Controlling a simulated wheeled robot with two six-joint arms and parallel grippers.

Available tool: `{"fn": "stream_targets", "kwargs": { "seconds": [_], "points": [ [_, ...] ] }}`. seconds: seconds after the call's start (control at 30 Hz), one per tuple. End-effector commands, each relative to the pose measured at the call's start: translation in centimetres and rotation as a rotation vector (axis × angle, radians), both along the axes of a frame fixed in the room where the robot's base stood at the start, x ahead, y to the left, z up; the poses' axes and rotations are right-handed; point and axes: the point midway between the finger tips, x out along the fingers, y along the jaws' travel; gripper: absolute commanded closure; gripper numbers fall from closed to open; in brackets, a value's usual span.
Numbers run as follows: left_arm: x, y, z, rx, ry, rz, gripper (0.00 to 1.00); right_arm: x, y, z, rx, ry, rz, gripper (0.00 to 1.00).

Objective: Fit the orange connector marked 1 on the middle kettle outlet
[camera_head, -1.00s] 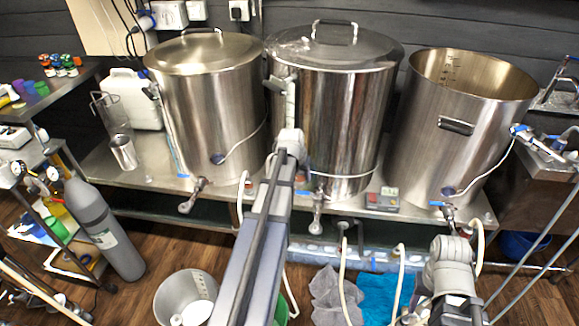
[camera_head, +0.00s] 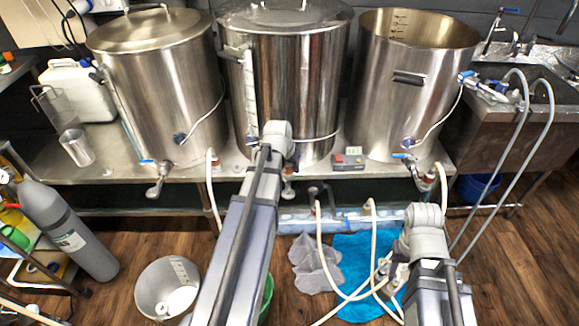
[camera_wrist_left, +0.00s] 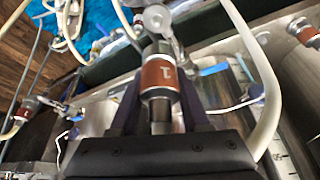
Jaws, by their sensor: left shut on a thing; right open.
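The orange connector marked 1 (camera_wrist_left: 160,78) sits between the fingers of my left gripper (camera_wrist_left: 155,105) in the left wrist view. Its upper end is in line with a metal valve (camera_wrist_left: 158,20) and close to it; I cannot tell whether they touch. In the head view my left arm reaches up to the front of the middle kettle (camera_head: 300,85). My right arm (camera_head: 425,240) is in front of the right kettle, low down. Its gripper fingers are hidden from the head camera.
The left kettle (camera_head: 160,85) and right kettle (camera_head: 400,100) stand either side on the steel bench (camera_head: 110,175). Pale hoses (camera_head: 322,255) hang in front and lie over a blue cloth (camera_head: 365,255). A grey cylinder (camera_head: 70,230) and a bucket (camera_head: 165,275) stand on the floor.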

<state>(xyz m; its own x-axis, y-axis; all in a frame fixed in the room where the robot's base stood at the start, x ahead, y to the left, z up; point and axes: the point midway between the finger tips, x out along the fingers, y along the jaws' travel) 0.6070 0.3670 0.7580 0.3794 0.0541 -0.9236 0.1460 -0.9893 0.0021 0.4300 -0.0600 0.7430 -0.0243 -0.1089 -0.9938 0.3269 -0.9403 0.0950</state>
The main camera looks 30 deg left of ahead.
Motion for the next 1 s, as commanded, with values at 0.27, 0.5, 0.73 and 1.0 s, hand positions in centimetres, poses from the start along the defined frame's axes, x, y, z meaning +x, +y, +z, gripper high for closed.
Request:
{"fn": "stream_targets", "kwargs": {
  "seconds": [0.27,0.5,0.73,1.0],
  "points": [
    [0.0,0.0,-3.4,0.0,0.0,0.0,1.0,0.0,0.0,-3.4,0.0,0.0,0.0,0.5],
    [0.0,0.0,-5.7,0.0,0.0,0.0,1.0,0.0,0.0,-5.7,0.0,0.0,0.0,0.5],
    [0.0,0.0,-6.1,0.0,0.0,0.0,1.0,0.0,0.0,-6.1,0.0,0.0,0.0,0.5],
    [0.0,0.0,-6.0,0.0,0.0,0.0,1.0,0.0,0.0,-6.0,0.0,0.0,0.0,0.5]
  ]
}}
